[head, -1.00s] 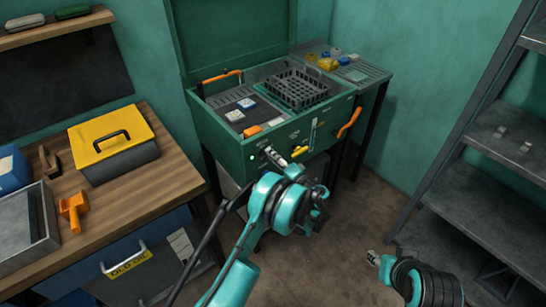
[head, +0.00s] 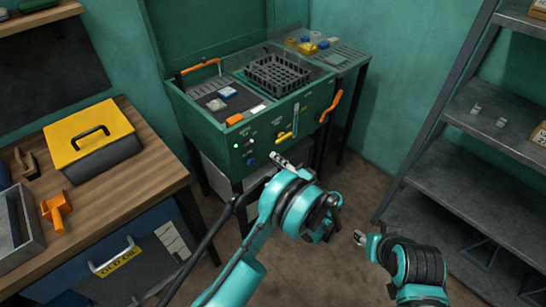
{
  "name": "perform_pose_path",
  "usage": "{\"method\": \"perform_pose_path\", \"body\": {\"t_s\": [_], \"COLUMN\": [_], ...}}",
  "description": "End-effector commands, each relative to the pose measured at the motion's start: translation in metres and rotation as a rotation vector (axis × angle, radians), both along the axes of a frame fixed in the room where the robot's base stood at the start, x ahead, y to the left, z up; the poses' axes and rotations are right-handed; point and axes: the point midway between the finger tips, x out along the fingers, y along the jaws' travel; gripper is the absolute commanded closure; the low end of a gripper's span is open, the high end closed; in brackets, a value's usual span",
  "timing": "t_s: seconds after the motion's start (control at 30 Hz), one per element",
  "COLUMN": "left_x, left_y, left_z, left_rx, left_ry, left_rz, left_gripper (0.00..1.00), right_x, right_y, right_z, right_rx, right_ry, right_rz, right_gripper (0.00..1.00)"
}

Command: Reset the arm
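My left arm comes up from the bottom middle in the head view. Its gripper (head: 283,162) shows as a small grey tip beyond the dark wrist, in front of the green parts washer's lower front. The wrist hides much of it, and I cannot tell whether it is open or shut. My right gripper (head: 360,238) is at the lower right, low above the floor, small and pointing left. Its fingers are too small to judge. I see no object in either gripper.
The green washer cabinet (head: 222,150) has its lid up and holds a black basket (head: 278,75). A wooden workbench (head: 150,170) at left carries a yellow-lidded toolbox (head: 90,137) and an orange tool (head: 56,211). Grey shelves (head: 470,185) stand at right. Floor between is clear.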

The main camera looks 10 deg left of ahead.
Motion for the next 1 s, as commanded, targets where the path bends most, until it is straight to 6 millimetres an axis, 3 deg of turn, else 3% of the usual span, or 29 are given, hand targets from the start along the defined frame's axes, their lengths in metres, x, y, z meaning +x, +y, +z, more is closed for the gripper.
{"method": "perform_pose_path", "body": {"t_s": [0.57, 0.77, 1.0], "left_x": [0.001, -0.001, -0.041], "left_y": [0.006, 0.042, 0.086], "left_z": [0.008, 0.045, 0.087], "left_rx": [-0.024, -0.167, -0.419], "left_ry": [0.02, 0.129, 0.264], "left_rz": [0.001, 0.005, -0.01], "left_gripper": [0.71, 0.71, 0.71], "right_x": [0.0, 0.0, 0.0], "right_y": [0.0, 0.0, 0.0], "right_z": [0.0, 0.0, 0.0], "right_rx": [0.0, 0.0, 0.0], "right_ry": [0.0, 0.0, 0.0], "right_rz": [0.0, 0.0, 0.0], "right_gripper": [0.6, 0.6, 0.6]}}
